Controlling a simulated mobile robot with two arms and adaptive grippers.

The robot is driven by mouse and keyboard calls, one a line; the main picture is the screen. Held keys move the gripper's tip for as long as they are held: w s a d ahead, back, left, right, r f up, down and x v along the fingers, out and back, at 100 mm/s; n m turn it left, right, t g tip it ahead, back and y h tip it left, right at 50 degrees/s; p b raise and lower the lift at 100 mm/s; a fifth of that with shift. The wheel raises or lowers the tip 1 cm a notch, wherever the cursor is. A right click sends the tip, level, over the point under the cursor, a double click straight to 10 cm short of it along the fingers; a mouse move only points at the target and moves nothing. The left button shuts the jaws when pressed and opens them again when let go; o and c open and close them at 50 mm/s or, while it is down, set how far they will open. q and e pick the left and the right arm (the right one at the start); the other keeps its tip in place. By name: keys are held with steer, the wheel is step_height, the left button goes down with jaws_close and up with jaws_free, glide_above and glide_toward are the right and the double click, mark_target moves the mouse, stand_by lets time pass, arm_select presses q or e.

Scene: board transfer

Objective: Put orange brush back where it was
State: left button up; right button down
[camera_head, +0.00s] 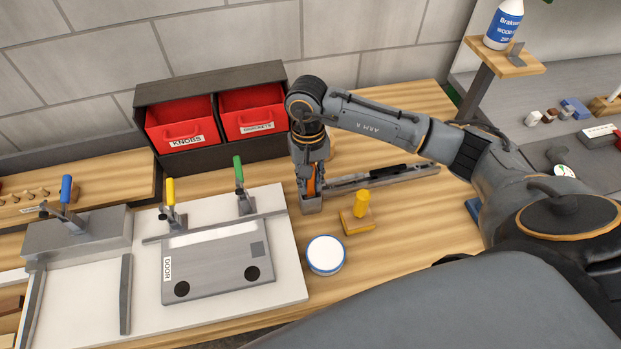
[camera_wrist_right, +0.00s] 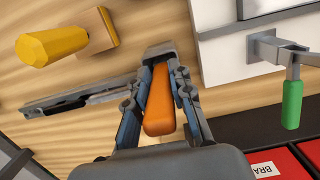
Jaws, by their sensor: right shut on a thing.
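My right gripper (camera_head: 311,190) points down at the workbench, shut on the orange brush (camera_head: 312,186). In the right wrist view the orange brush (camera_wrist_right: 159,104) shows as an orange block between the two fingers of the right gripper (camera_wrist_right: 160,75). The gripper is over the left end of a long, narrow grey metal tray (camera_head: 352,183), which also shows in the right wrist view (camera_wrist_right: 50,103). I cannot tell whether the brush touches the tray. My left gripper is not in view.
Red bins (camera_head: 182,126) stand behind, left of the gripper. A white board with a clamped grey door panel (camera_head: 215,268) lies at left; its green-handled clamp (camera_head: 240,180) is close. A yellow-knobbed block (camera_head: 357,217) and a round white tin (camera_head: 326,254) stand in front.

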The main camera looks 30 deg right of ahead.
steer(key=shift+f, duration=0.2)
steer(key=c, duration=1.2)
jaws_free()
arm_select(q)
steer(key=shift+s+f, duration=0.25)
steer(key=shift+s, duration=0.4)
arm_select(e)
steer(key=shift+r, duration=0.1)
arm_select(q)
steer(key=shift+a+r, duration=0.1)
arm_select(e)
steer(key=shift+r, duration=0.1)
steer(key=shift+r, duration=0.15)
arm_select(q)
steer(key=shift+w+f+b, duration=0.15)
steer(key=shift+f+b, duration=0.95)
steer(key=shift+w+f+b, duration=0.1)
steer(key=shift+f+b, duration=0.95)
arm_select(e)
steer(key=shift+w+d+r, duration=0.1)
steer(key=shift+w+r, duration=0.15)
steer(key=shift+r, duration=1.7)
steer(key=shift+w+d+r, duration=0.1)
steer(key=shift+w+r, duration=0.15)
steer(key=shift+r, duration=1.7)
steer(key=shift+w+r, duration=0.25)
steer(key=shift+r, duration=1.7)
